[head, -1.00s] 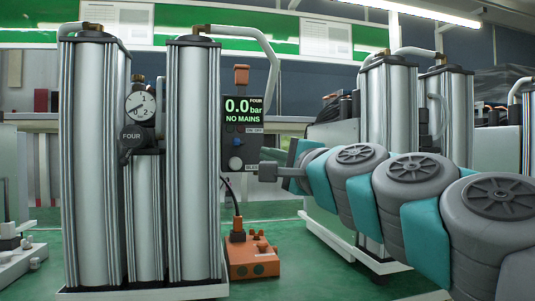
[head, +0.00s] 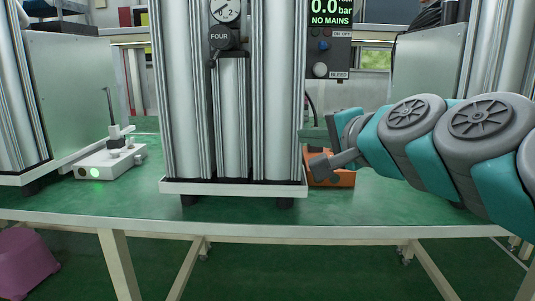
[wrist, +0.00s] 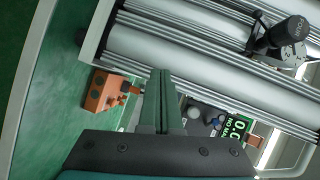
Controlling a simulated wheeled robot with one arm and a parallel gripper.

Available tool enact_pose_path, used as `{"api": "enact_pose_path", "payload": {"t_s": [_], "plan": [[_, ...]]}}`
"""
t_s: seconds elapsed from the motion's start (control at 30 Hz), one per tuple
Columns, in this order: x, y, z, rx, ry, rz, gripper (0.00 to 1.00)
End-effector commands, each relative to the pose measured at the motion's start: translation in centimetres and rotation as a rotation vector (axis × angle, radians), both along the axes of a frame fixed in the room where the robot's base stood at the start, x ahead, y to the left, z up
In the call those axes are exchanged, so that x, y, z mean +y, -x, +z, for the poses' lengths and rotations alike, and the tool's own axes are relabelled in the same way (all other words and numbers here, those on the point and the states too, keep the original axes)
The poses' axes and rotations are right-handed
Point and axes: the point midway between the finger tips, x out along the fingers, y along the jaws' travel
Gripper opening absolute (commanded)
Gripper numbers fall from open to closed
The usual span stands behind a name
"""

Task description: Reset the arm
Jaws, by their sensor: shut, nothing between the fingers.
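My arm reaches in from the right in the head view. My gripper (head: 306,134) points left beside the right column of the unit marked FOUR (head: 232,100); I cannot tell whether it touches. In the wrist view its two dark fingers (wrist: 161,76) lie together, shut and empty. The control box (head: 328,38) stands above the gripper in the head view, with a display reading NO MAINS and a BLEED knob (head: 320,70). An orange box (head: 345,180) sits behind the arm, partly hidden; it shows plainly in the wrist view (wrist: 103,92).
The green bench top (head: 240,220) has a clear strip along its front edge. A white device with a green light (head: 110,162) stands at left, beside another column unit (head: 20,110). A further unit (head: 425,70) stands at right behind my arm.

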Motion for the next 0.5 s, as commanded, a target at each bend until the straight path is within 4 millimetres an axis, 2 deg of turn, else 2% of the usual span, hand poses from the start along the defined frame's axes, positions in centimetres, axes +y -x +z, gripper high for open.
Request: {"api": "enact_pose_path", "payload": {"t_s": [0.03,0.1,0.23,0.3,0.37,0.4,0.5], "plan": [[1.2,0.7,-3.3,0.054,0.089,0.049,0.00],[2.5,2.0,-7.8,0.130,0.214,0.119,0.00],[3.5,5.5,-16.1,0.283,0.430,0.260,0.00],[3.4,7.9,-20.4,0.372,0.537,0.340,0.00],[2.8,10.2,-23.8,0.451,0.627,0.409,0.00],[2.3,11.9,-25.9,0.505,0.683,0.457,0.00],[0.5,16.5,-30.7,0.645,0.809,0.578,0.00]]}}
